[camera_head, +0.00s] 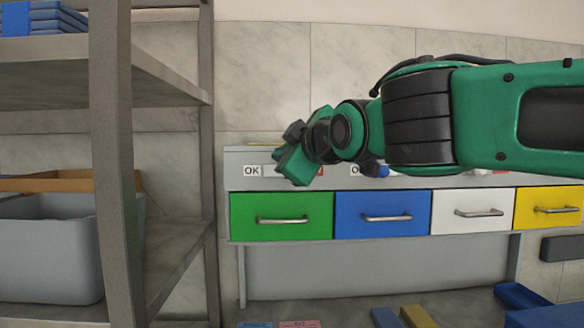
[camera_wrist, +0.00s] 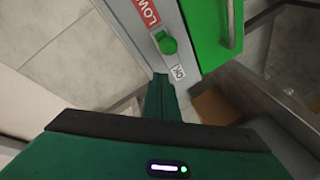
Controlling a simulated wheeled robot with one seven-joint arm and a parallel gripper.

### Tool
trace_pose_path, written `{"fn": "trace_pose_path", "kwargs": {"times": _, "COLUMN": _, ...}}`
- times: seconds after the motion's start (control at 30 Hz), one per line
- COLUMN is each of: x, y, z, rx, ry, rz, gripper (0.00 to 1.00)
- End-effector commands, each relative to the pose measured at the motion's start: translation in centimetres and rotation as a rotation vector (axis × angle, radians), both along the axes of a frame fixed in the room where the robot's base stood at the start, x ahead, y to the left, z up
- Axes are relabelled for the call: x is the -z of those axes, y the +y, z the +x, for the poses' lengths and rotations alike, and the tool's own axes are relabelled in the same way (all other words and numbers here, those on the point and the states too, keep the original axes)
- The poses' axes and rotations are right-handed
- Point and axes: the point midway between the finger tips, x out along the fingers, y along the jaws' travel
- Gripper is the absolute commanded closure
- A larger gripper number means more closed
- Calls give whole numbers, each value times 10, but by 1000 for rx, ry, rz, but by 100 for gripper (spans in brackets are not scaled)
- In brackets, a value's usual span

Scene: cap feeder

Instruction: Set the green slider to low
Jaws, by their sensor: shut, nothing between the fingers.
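The green slider (camera_wrist: 168,44) shows in the wrist view as a green knob on the grey front panel, between the red LOW label (camera_wrist: 147,12) and the white OK label (camera_wrist: 178,72). My gripper (camera_wrist: 160,80) is shut and empty, its tip beside the OK label, on the OK side of the knob. I cannot tell whether the tip touches the panel. In the head view my gripper (camera_head: 292,166) is in front of the panel above the green drawer (camera_head: 281,216) and hides the knob. The OK label (camera_head: 252,171) shows left of it.
Blue (camera_head: 382,214), white (camera_head: 472,211) and yellow (camera_head: 548,208) drawers follow to the right, with a blue knob (camera_head: 382,171) above the blue one. A metal shelf (camera_head: 112,150) with a grey bin (camera_head: 50,250) stands on the left.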

Motion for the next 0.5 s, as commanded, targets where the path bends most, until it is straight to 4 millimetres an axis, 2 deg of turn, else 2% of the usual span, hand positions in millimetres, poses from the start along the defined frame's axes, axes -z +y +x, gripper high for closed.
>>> {"fn": "trace_pose_path", "kwargs": {"times": 0.03, "x": -8, "y": 7, "z": -3, "rx": -2, "ry": -2, "rz": 1, "gripper": 100}}
{"fn": "trace_pose_path", "kwargs": {"times": 0.3, "x": -14, "y": -18, "z": -52, "rx": 0, "ry": -4, "rz": 2, "gripper": 100}}
{"fn": "trace_pose_path", "kwargs": {"times": 0.5, "x": -19, "y": -32, "z": -78, "rx": 2, "ry": -3, "rz": 2, "gripper": 100}}
